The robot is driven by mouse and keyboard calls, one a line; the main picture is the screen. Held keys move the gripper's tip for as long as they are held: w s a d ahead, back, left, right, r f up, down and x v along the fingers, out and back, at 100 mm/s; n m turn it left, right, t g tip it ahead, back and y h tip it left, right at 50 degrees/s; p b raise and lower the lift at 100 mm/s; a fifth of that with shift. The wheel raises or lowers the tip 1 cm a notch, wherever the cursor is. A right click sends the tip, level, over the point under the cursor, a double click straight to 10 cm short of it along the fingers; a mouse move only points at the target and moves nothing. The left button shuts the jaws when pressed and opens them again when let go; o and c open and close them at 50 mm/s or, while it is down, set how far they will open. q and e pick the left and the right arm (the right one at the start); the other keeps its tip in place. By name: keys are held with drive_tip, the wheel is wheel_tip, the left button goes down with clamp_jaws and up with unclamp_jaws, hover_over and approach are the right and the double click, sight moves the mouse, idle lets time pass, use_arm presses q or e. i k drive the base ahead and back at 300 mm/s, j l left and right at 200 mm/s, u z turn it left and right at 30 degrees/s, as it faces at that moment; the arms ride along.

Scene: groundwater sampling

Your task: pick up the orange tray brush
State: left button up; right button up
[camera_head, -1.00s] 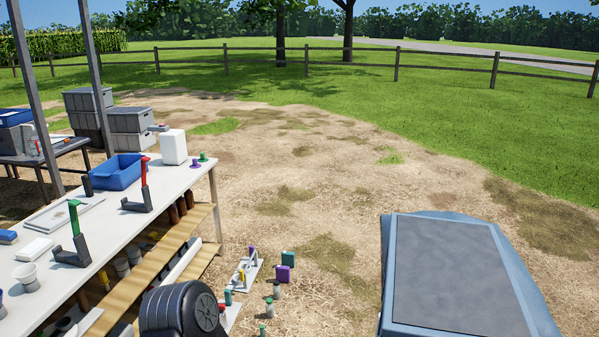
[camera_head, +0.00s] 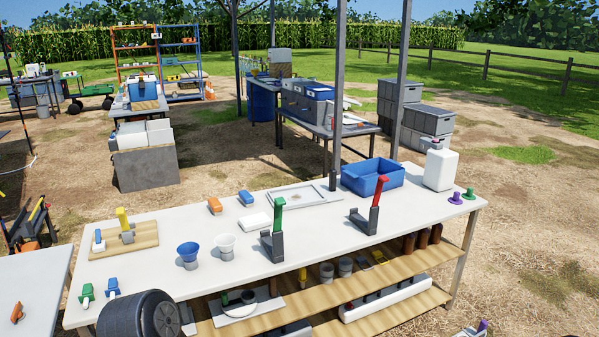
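A small orange block-shaped item (camera_head: 215,206), which looks like the orange tray brush, lies on the white table (camera_head: 140,262) towards its far side. A similar blue item (camera_head: 246,198) lies to its right, and a white block (camera_head: 254,221) lies nearer, to its right. Another small orange item (camera_head: 17,312) is on a separate white table at the lower left; its kind is hard to tell. A dark rounded part at the bottom left, likely of my arm, hides some of the table's front edge.
Blue (camera_head: 188,254) and white (camera_head: 225,246) cups stand in front of the orange item. Green-handled (camera_head: 279,218) and red-handled (camera_head: 379,192) upright tools, a grey tray (camera_head: 292,196) and a blue bin (camera_head: 372,178) are farther right. A wooden board (camera_head: 127,240) lies left.

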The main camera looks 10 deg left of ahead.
sight(215, 206)
drive_tip(key=i+l+u, duration=0.4)
drive_tip(key=l+u, duration=0.2)
drive_tip(key=i+l+u, duration=0.1)
drive_tip(key=l+u, duration=0.2)
drive_tip(key=i+l+u, duration=0.1)
drive_tip(key=l+u, duration=0.15)
